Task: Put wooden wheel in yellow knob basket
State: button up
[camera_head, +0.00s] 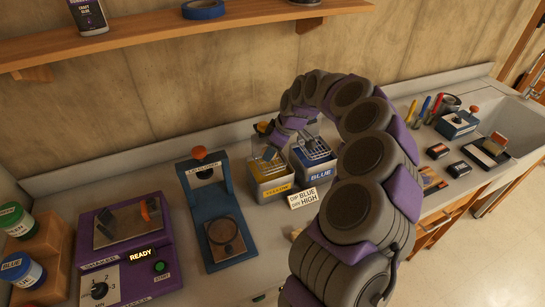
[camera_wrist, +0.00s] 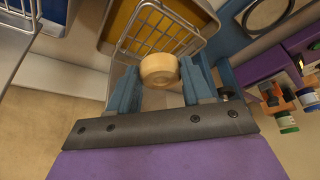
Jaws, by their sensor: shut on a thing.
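My gripper (camera_wrist: 160,82) is shut on the wooden wheel (camera_wrist: 158,69), a pale round piece held between its two blue fingers in the wrist view. Beyond the wheel is a wire basket (camera_wrist: 190,42), with yellow behind its mesh. In the head view my arm arches over and my gripper (camera_head: 270,150) points down at the wire basket over the yellow-labelled vat (camera_head: 275,189). The wheel cannot be made out there. Whether the wheel touches the basket is unclear.
The blue-labelled vat (camera_head: 316,176) with another wire basket stands close right. A sign (camera_head: 303,198) reads "DIP BLUE DRY HIGH". A sink (camera_head: 515,125) is far right.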

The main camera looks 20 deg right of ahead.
notch_tip(320, 180, down, 3)
jog(key=shift+r+b, duration=0.15)
jog(key=shift+b, duration=0.25)
jog(key=shift+d+f, duration=0.15)
jog(key=shift+f, duration=0.25)
jog(key=shift+f, duration=0.1)
jog(key=o, duration=0.8)
jog(key=shift+r, duration=0.2)
